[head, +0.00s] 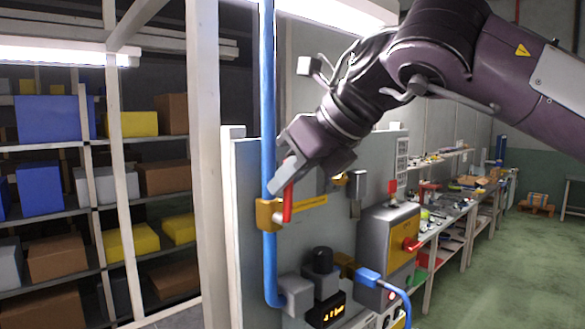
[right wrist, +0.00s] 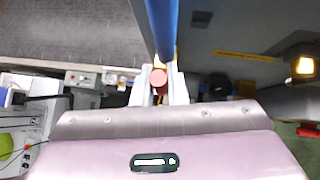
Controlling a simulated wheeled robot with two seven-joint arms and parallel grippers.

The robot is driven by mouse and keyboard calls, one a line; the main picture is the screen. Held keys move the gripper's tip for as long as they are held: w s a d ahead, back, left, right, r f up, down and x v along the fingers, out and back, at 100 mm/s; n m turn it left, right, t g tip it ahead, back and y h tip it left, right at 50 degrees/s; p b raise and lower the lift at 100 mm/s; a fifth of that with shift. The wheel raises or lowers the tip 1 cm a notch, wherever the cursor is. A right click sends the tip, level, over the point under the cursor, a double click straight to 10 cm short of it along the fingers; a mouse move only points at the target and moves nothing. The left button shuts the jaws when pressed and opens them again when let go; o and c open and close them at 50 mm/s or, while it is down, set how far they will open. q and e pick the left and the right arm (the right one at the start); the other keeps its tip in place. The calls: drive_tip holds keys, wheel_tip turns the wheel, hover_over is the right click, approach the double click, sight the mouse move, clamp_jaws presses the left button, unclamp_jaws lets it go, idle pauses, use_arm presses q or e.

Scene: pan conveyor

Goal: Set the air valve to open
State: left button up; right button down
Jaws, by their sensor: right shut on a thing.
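The air valve is a brass-yellow body (head: 268,214) on a vertical blue pipe (head: 268,110), in front of a grey panel (head: 330,205). Its red lever (head: 288,204) stands upright, roughly along the pipe. My right gripper (head: 284,180) comes down from the upper right and is shut on the upper part of the red lever. In the right wrist view, the lever's round red end (right wrist: 159,78) sits between the two pale fingers, with the blue pipe (right wrist: 162,25) just beyond. My left gripper is not in view.
Below the valve are a black-knobbed regulator (head: 323,262) and an orange-digit display (head: 326,311). A grey and yellow box with a red switch (head: 411,244) sticks out at the right. Shelves with bins stand left; a long workbench (head: 450,215) runs behind at right.

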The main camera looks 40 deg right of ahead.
drive_tip(key=shift+f, duration=0.2)
idle(0.3)
drive_tip(key=c, duration=1.5)
unclamp_jaws()
drive_tip(key=shift+a+r, duration=0.1)
drive_tip(key=shift+o, duration=0.2)
drive_tip(key=v, duration=0.7)
drive_tip(key=shift+s+r+b, duration=0.25)
drive_tip(key=shift+r+b, duration=0.05)
drive_tip(key=shift+b, duration=0.15)
drive_tip(key=shift+w, duration=0.1)
